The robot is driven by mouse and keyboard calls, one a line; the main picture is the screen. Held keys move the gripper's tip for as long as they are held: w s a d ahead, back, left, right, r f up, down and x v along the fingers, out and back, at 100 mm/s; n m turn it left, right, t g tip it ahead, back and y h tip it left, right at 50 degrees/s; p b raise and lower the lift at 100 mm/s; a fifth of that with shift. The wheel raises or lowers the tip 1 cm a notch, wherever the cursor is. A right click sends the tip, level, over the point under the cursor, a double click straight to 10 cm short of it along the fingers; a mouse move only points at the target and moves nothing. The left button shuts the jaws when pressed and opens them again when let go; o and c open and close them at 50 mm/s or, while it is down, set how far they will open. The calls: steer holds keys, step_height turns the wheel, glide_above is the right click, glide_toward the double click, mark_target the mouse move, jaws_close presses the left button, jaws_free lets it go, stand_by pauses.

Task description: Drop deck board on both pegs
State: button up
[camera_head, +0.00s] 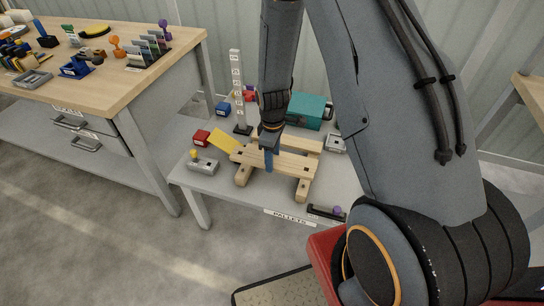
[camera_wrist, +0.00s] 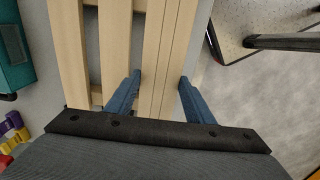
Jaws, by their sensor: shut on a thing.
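My gripper (camera_head: 268,158) points down over the front of the wooden pallet (camera_head: 302,188) on the low table. In the wrist view its blue fingers (camera_wrist: 161,88) are on either side of a pale wooden deck board (camera_wrist: 170,45) and shut on it. The deck board (camera_head: 292,166) lies along the pallet's front side, level as far as I can see. Other slats (camera_wrist: 68,50) run parallel beside it, with a gap between. The two pegs cannot be made out; whether the board rests on them or hangs just above cannot be told.
Around the pallet stand a teal case (camera_head: 308,110), a tall marked post (camera_head: 236,85), a yellow plate (camera_head: 225,140), a red block (camera_head: 201,137) and a grey block (camera_head: 203,163). A black handle (camera_head: 325,213) lies near the front edge. A workbench (camera_head: 120,75) stands left.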

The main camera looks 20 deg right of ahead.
steer(key=shift+f+b, duration=1.6)
steer(key=shift+f, duration=1.3)
steer(key=shift+f+b, duration=0.4)
steer(key=shift+f, duration=0.9)
steer(key=o, duration=1.3)
steer(key=shift+c, duration=0.2)
steer(key=shift+r+b, duration=0.3)
steer(key=shift+r, duration=3.6)
